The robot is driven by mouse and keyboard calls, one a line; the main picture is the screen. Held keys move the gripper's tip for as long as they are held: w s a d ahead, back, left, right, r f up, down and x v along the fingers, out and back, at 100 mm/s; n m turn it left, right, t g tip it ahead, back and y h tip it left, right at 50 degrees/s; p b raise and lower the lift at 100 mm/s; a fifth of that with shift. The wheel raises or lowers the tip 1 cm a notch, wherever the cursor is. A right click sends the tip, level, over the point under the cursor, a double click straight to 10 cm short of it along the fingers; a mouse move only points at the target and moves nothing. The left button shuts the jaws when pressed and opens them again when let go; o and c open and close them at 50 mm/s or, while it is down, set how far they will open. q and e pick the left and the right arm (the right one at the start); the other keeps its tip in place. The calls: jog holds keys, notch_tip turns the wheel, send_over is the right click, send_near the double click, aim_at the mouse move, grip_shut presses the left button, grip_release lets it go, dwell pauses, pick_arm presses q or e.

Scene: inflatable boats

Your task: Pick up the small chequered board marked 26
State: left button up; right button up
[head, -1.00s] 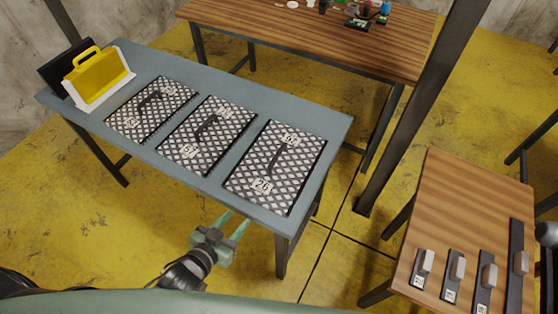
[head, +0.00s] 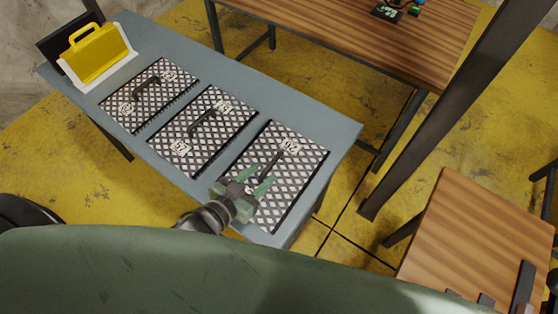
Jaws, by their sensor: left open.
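Three chequered black-and-white boards with dark bar handles lie in a row on the grey-blue table (head: 330,124). The rightmost board (head: 305,160) carries a pale label at its far end that seems to read 26; its near label is hidden behind my gripper. My left gripper (head: 265,176) is open, its green fingers over this board and pointing at the near end of its dark handle (head: 277,160). I cannot tell whether the fingers touch the handle. My right gripper is not in view.
The middle board (head: 218,125) and the left board (head: 152,90) lie beside it. A yellow handled case (head: 98,55) stands at the table's far left. A dark post (head: 440,120) and a wooden table (head: 480,230) are on the right.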

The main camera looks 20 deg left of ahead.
aim_at(267, 168)
pick_arm(q)
jog(key=shift+w+d+f, duration=0.1)
jog(key=shift+w+d, duration=0.05)
jog(key=shift+w, duration=0.25)
jog(key=shift+w+d+f+p, duration=0.1)
jog(key=shift+w+f+p, duration=0.1)
jog(key=shift+w, duration=0.15)
jog(key=shift+w+f+p, duration=0.1)
jog(key=shift+w+p, duration=0.1)
jog(key=shift+w, duration=0.1)
jog(key=x, duration=0.3)
jog(key=shift+w+f+p, duration=0.25)
jog(key=shift+w+p, duration=0.05)
jog(key=shift+w+f, duration=0.15)
grip_shut()
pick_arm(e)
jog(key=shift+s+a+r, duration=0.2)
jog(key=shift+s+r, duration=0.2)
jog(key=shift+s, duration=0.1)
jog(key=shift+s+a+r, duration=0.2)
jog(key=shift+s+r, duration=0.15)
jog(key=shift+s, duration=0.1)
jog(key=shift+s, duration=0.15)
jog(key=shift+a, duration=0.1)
